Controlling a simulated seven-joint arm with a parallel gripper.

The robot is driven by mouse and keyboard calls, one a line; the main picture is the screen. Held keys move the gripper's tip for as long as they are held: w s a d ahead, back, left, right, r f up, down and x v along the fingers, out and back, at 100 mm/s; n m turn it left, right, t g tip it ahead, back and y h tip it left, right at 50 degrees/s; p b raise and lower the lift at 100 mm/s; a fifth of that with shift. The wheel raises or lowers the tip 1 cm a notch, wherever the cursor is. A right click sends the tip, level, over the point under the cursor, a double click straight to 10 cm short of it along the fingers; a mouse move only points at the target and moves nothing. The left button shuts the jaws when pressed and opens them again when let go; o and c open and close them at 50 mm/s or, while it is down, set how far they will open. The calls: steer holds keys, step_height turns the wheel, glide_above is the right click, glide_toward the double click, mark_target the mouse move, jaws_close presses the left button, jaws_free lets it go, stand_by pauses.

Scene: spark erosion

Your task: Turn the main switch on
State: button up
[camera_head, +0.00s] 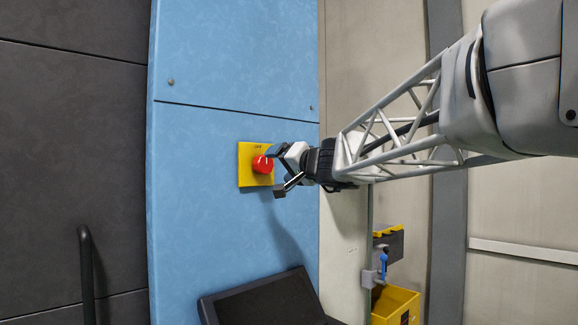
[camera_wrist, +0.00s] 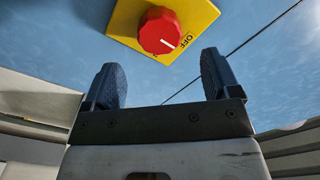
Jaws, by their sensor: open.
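The main switch is a red rotary knob (camera_head: 262,164) on a yellow plate (camera_head: 246,177), fixed to a blue panel. In the wrist view the red knob (camera_wrist: 159,31) is at the top, beyond my fingertips, with a white mark on its face pointing toward the printed word OFF at the right. The yellow plate (camera_wrist: 125,22) shows around it. My gripper (camera_head: 277,172) is just right of the knob in the head view. In the wrist view my gripper (camera_wrist: 162,75) is open, with two dark fingers apart and nothing between them.
The blue panel (camera_head: 235,75) is flat and clear around the plate. A dark screen-like box (camera_head: 260,298) juts out below. A dark door with a handle (camera_head: 86,270) is at the left. A yellow bin (camera_head: 395,306) and a blue-handled tool (camera_head: 383,264) are at lower right.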

mark_target(267, 164)
steer(key=shift+x, duration=3.75)
steer(key=c, duration=0.9)
